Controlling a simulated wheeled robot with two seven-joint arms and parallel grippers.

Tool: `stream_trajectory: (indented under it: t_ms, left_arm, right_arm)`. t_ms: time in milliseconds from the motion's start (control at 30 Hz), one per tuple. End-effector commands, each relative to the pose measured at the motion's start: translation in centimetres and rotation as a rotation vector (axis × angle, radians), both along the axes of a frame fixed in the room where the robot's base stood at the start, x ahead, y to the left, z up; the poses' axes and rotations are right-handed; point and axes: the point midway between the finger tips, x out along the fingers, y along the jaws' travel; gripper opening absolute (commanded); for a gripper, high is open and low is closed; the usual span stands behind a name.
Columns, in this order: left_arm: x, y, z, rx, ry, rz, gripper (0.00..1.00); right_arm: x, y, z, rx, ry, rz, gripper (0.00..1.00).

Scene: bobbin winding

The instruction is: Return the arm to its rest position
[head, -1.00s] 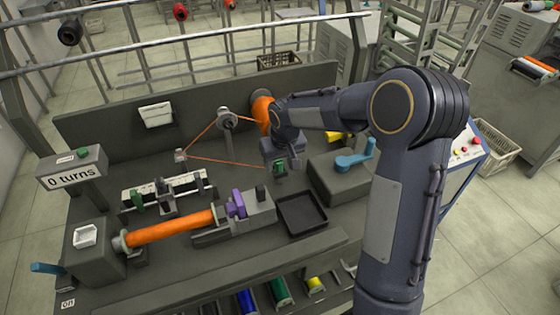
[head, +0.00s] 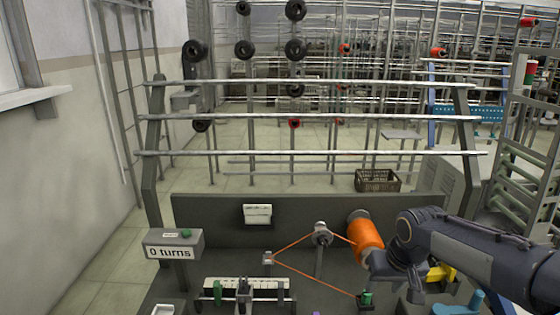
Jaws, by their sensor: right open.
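My right gripper (head: 393,284) is open, at the lower right of the head view, with its arm coming in from the right. It is just below and right of the orange spool (head: 366,238) and holds nothing that I can see; its fingertips are partly hidden. An orange thread runs from the spool over the round guide (head: 322,235), down to a small post (head: 268,259), and on to a small green-topped part (head: 366,299) beside the gripper. My left gripper is not in view.
A counter box reading "0 turns" (head: 172,253) stands at the left. A back panel (head: 220,218) with a white holder (head: 257,213) edges the bench. Metal rails (head: 310,122) rise behind it. A blue lever (head: 475,303) is at the lower right. A crate (head: 377,181) stands beyond the rails.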

Motion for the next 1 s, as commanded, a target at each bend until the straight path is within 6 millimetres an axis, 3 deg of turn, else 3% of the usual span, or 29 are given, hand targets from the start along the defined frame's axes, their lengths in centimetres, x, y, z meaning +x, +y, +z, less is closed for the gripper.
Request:
stream_trajectory:
  t_ms: [33,200,400,500,700,1000]
  left_arm:
    - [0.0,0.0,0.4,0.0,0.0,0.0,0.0]
    - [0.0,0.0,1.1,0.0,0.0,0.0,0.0]
    - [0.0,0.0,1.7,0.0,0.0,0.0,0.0]
    - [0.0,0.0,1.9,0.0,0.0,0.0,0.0]
    - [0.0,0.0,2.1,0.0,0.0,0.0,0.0]
    - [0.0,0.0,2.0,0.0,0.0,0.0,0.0]
  right_arm:
    - [-2.4,-0.2,1.4,0.035,-0.021,-0.009,0.46]
    - [-10.6,0.8,3.6,0.152,-0.082,-0.021,0.46]
    - [-18.9,3.2,3.4,0.253,-0.157,-0.027,0.46]
    - [-21.4,4.3,2.7,0.283,-0.187,-0.031,0.46]
    - [-23.6,5.5,1.7,0.308,-0.214,-0.032,0.46]
    - [-23.7,5.5,1.6,0.31,-0.214,-0.032,0.46]
